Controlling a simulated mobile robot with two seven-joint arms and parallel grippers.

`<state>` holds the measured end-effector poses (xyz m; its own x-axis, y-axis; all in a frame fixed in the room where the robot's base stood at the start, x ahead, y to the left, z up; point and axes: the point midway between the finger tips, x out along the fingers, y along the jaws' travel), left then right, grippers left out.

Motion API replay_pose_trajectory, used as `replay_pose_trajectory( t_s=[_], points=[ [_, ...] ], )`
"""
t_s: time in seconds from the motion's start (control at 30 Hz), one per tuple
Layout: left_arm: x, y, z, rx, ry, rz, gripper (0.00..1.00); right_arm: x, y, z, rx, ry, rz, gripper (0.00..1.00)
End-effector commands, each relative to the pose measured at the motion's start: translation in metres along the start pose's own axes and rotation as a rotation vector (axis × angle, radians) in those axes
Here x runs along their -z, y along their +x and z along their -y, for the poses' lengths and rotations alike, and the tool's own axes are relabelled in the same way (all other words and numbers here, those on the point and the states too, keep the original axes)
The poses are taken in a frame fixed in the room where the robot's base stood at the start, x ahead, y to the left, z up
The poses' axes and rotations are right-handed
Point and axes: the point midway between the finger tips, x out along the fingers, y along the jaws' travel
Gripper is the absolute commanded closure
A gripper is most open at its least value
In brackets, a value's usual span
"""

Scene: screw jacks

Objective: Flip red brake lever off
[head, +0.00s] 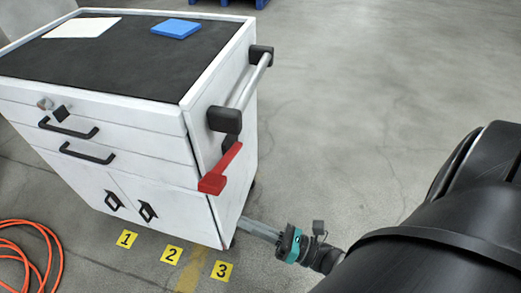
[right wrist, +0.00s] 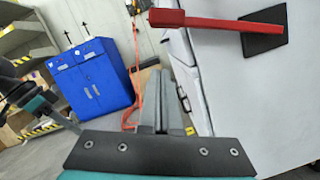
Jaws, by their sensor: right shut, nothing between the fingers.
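The red brake lever (head: 219,172) is on the right side of the white cart (head: 165,150), below its push handle, and slants outward from a dark mount. In the right wrist view the red lever (right wrist: 205,21) runs across the top from its black mount plate (right wrist: 264,30). My right gripper (head: 250,226) is low beside the cart, below the lever and apart from it. Its fingers (right wrist: 158,98) are shut and empty. What looks like my left gripper (right wrist: 58,119) shows partly at the left of the right wrist view; its jaws are unclear.
A grey push handle (head: 250,82) juts from the cart's side above the lever. A blue block (head: 175,28) and a white sheet (head: 82,27) lie on top. An orange hose (head: 48,245) lies on the floor. A blue cabinet (right wrist: 92,78) stands farther off. Floor right of the cart is clear.

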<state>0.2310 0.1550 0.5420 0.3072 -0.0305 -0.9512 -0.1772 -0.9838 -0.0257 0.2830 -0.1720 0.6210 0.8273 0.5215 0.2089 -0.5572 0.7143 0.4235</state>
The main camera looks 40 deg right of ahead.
Motion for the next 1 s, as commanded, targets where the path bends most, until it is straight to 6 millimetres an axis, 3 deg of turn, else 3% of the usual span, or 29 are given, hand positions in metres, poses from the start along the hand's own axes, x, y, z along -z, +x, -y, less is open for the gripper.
replay_pose_trajectory(
  t_s=[0.1,0.27,0.87,1.0],
  points=[
    [0.001,-0.001,0.0,0.0,0.0,-0.002,1.0,0.001,-0.017,0.001,0.001,0.0,-0.003,1.0],
    [0.001,-0.001,0.0,0.0,0.0,-0.002,1.0,0.0,-0.027,0.001,0.001,-0.001,0.0,1.0],
    [0.001,-0.002,0.001,0.001,-0.001,-0.004,1.0,0.0,-0.027,0.001,0.003,0.005,-0.001,1.0],
    [-0.002,0.007,0.002,0.003,0.001,0.005,1.0,0.004,-0.025,0.01,0.07,0.124,-0.013,1.0]
  ],
)
